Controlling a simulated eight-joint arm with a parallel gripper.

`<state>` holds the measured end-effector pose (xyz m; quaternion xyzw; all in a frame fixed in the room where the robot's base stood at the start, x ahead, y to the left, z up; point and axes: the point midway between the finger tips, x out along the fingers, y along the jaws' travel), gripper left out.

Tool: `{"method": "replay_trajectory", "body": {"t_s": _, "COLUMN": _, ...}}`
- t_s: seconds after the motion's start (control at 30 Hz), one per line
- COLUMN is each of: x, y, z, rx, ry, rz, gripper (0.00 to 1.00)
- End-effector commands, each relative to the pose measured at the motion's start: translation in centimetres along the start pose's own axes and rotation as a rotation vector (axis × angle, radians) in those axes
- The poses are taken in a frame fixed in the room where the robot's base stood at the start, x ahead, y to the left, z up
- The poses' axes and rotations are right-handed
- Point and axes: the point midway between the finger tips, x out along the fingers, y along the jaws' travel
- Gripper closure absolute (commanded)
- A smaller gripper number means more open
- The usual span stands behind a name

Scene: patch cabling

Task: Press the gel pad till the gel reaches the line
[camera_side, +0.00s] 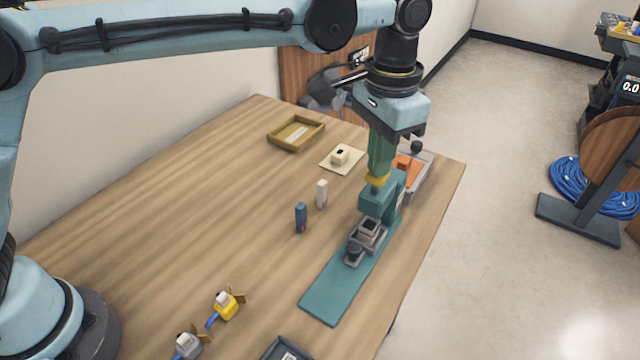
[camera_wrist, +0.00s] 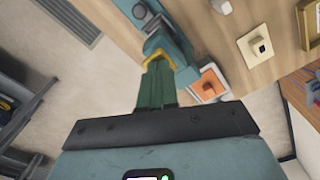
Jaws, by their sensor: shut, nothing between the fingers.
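An orange pad (camera_side: 405,163), which I take to be the gel pad, sits in a grey tray (camera_side: 424,178) near the table's far right edge. It also shows in the wrist view (camera_wrist: 211,84), to the right of my fingers. My gripper (camera_side: 377,183) has green fingers with yellow at the end, pointing down, shut and empty. In the side view it is at the top of a teal bench device (camera_side: 373,204), in front of the pad. I cannot tell whether it touches the device. In the wrist view, my gripper (camera_wrist: 157,60) ends beside the teal device (camera_wrist: 168,42). No line on the gel can be made out.
The teal base plate (camera_side: 335,290) runs toward the front. A blue bottle (camera_side: 301,217) and white bottle (camera_side: 322,194) stand left of the device. A small block on a cream plate (camera_side: 341,157) and a wooden tray (camera_side: 296,133) lie behind. The left table middle is clear.

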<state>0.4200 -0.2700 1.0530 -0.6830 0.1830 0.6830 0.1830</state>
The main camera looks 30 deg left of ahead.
Motion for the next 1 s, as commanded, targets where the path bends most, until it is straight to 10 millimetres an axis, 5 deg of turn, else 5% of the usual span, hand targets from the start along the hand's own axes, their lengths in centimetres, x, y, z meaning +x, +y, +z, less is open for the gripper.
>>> {"method": "replay_trajectory", "body": {"t_s": 0.7, "x": -4.5, "y": 0.0, "z": 0.0, "rx": 0.0, "ry": 0.0, "rz": 0.0, "gripper": 1.0}}
{"method": "replay_trajectory", "body": {"t_s": 1.0, "x": -4.8, "y": 0.0, "z": 0.0, "rx": 0.0, "ry": 0.0, "rz": 0.0, "gripper": 1.0}}
